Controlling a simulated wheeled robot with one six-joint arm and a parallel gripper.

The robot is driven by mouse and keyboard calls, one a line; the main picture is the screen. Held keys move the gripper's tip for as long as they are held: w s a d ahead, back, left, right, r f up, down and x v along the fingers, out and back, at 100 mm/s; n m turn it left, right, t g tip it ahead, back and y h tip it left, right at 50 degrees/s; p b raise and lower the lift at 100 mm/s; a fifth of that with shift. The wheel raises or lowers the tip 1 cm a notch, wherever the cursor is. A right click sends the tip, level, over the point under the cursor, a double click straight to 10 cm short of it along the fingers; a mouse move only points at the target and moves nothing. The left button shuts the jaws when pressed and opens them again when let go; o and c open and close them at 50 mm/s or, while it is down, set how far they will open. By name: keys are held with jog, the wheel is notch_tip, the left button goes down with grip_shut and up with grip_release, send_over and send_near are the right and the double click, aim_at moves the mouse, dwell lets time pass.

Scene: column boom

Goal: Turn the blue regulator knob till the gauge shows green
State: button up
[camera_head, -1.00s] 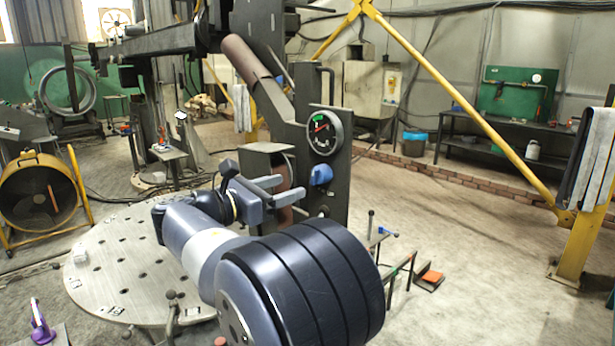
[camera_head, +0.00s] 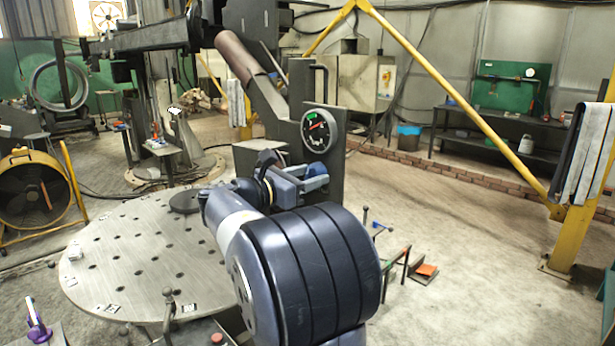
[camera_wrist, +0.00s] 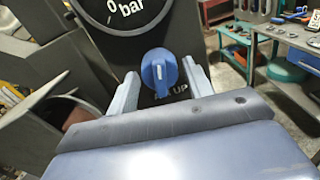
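The blue regulator knob (camera_wrist: 160,72) sits on a dark panel below the gauge, with a pale line on its face and "UP" lettering beneath. It also shows in the head view (camera_head: 317,170), partly covered by my gripper. The round gauge (camera_head: 319,131) has a white rim, a dark face, a green patch at its upper left and a red needle; the needle's exact reading is too small to tell. Only the gauge's lower part, with "0 bar", shows in the wrist view. My gripper (camera_wrist: 159,76) is open, one finger on each side of the knob, with gaps visible.
A round table with holes (camera_head: 135,255) lies left of my arm. A yellow slanted brace (camera_head: 455,100) and a yellow post with dark and grey covers stand at right. A low stand with an orange pad (camera_head: 427,270) is right of my arm.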

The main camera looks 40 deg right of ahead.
jog(key=c, duration=0.7)
jog(key=shift+c, duration=0.2)
jog(key=shift+m, duration=0.3)
jog(key=m+b, duration=0.2)
jog(key=shift+f+m, duration=0.1)
jog(key=shift+m, duration=0.2)
jog(key=m+b, duration=0.3)
jog(key=m, duration=0.1)
jog(key=shift+m, duration=0.3)
jog(key=m+b, duration=0.2)
jog(key=m, duration=0.1)
jog(key=m+b, duration=0.3)
jog(key=shift+t+y, duration=0.3)
jog(key=m+b, duration=0.2)
jog(key=m, duration=0.1)
jog(key=m+b, duration=0.1)
jog(key=shift+r+m, duration=0.3)
